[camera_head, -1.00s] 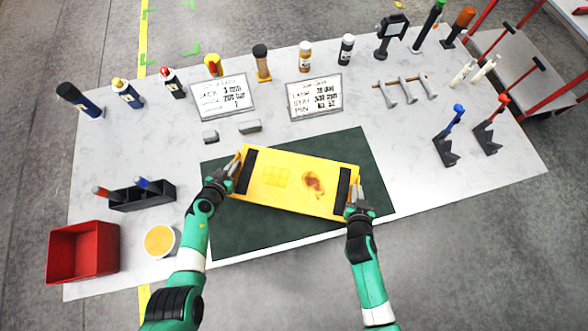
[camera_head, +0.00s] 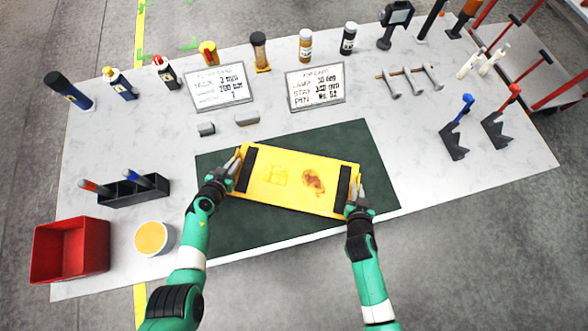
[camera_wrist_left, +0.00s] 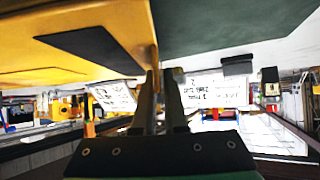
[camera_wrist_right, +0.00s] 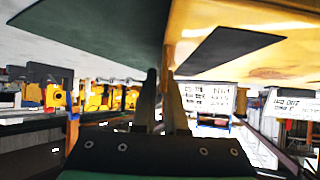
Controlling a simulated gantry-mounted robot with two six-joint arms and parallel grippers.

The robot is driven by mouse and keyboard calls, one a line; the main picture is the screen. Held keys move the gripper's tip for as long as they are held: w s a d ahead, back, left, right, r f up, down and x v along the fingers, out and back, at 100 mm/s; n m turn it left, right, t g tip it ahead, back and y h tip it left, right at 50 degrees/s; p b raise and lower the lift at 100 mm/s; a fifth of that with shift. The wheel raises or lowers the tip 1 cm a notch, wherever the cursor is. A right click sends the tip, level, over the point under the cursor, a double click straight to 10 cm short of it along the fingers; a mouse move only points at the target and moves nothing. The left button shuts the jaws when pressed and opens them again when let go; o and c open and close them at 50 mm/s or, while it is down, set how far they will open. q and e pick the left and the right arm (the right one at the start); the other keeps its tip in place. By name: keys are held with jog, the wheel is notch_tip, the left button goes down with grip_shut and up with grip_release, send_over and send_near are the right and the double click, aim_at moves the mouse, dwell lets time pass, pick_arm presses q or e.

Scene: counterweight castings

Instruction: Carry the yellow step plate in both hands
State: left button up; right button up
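The yellow step plate (camera_head: 297,182) is a flat rectangle with a dark strip near each short end and a brown stain right of its middle. It lies across the dark green mat (camera_head: 245,228) in the head view and seems held above it. My left gripper (camera_head: 237,160) is shut on its left end and my right gripper (camera_head: 354,192) on its right end. The plate also shows in the left wrist view (camera_wrist_left: 60,68) and the right wrist view (camera_wrist_right: 235,20), at the fingertips. The fingers hide part of its edges.
The white table (camera_head: 420,165) carries two printed cards (camera_head: 220,86) (camera_head: 316,87), two grey blocks (camera_head: 246,118), and several bottles along the back. A red bin (camera_head: 70,250), a yellow-filled tub (camera_head: 153,238) and a black holder (camera_head: 133,191) stand left. Blue- and red-topped clamps (camera_head: 455,140) (camera_head: 497,130) stand right.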

pick_arm(q)
jog(key=o, duration=0.3)
jog(key=shift+r, duration=0.15)
pick_arm(e)
jog(key=o, duration=0.3)
jog(key=shift+w+r, duration=0.1)
pick_arm(q)
jog(key=shift+o, duration=0.2)
pick_arm(e)
jog(key=shift+o, duration=0.2)
pick_arm(q)
jog(key=v, duration=1.2)
jog(key=shift+w, duration=0.1)
pick_arm(e)
jog(key=v, duration=1.2)
